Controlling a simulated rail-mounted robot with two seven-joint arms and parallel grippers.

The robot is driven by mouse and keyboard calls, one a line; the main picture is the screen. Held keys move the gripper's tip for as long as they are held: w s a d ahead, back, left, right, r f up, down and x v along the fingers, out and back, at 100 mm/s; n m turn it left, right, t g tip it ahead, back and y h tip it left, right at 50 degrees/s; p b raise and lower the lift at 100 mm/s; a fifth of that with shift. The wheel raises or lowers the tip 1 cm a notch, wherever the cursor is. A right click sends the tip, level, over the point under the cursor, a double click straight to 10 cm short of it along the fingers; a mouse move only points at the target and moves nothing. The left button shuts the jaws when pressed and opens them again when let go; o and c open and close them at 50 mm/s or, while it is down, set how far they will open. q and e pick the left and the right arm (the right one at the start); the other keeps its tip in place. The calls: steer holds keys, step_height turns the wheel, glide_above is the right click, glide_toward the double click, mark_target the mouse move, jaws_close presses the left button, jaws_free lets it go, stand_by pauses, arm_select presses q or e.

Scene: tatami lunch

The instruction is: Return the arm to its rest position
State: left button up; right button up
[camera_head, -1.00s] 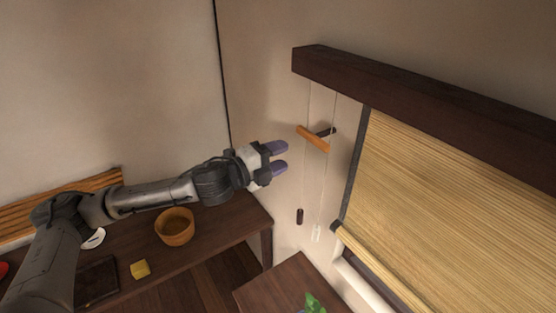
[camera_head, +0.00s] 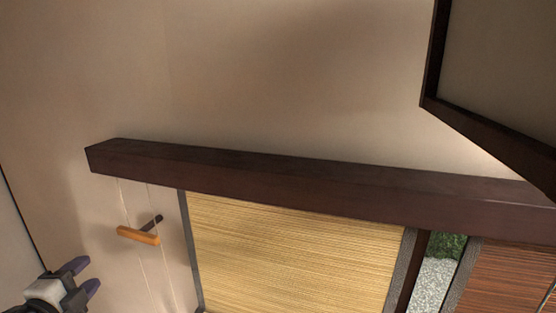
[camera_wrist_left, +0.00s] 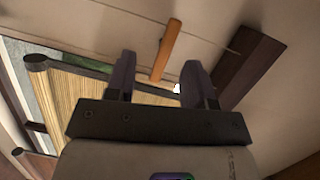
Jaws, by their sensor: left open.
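My left gripper (camera_head: 84,277) is at the lower left of the head view, open and empty, with its purple-grey fingertips apart. It also shows in the left wrist view (camera_wrist_left: 160,85), with nothing between its fingers. In the head view it is below and left of the orange wooden bar (camera_head: 138,235) on the blind's cords, and apart from it. The same bar (camera_wrist_left: 167,48) appears beyond the fingers in the wrist view. Most of my left arm is outside the head view. My right gripper is not in view.
A dark wooden beam (camera_head: 270,170) runs along the wall above a straw blind (camera_head: 295,250). A dark peg (camera_head: 153,222) juts from the wall beside the bar. A second, reddish blind (camera_head: 505,275) and a dark-framed panel (camera_head: 500,70) are at the right.

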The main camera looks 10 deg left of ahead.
arm_select(q)
steer(key=s+d+f+n+g+y+p, duration=0.1)
steer(key=s+d+f+n+g+p, duration=0.1)
steer(key=s+d+f+n+g, duration=0.5)
steer(key=s+d+f+n+g+y+p, duration=0.1)
steer(key=s+d+f+n+p, duration=0.25)
steer(key=f, duration=0.65)
steer(key=s+d+f+n+g+h+p, duration=0.1)
steer(key=s+d+f, duration=0.4)
steer(key=s, duration=0.5)
steer(key=s+d+f+n+g+h+p, duration=0.1)
steer(key=s+d+f+g+h+p, duration=0.1)
steer(key=s+d, duration=0.5)
steer(key=s+f+g+h, duration=0.1)
steer(key=s+f+g, duration=0.1)
steer(key=s, duration=0.1)
steer(key=shift+d+f+n+p, duration=0.2)
steer(key=shift+f+n+p, duration=0.15)
steer(key=shift+f+p, duration=0.05)
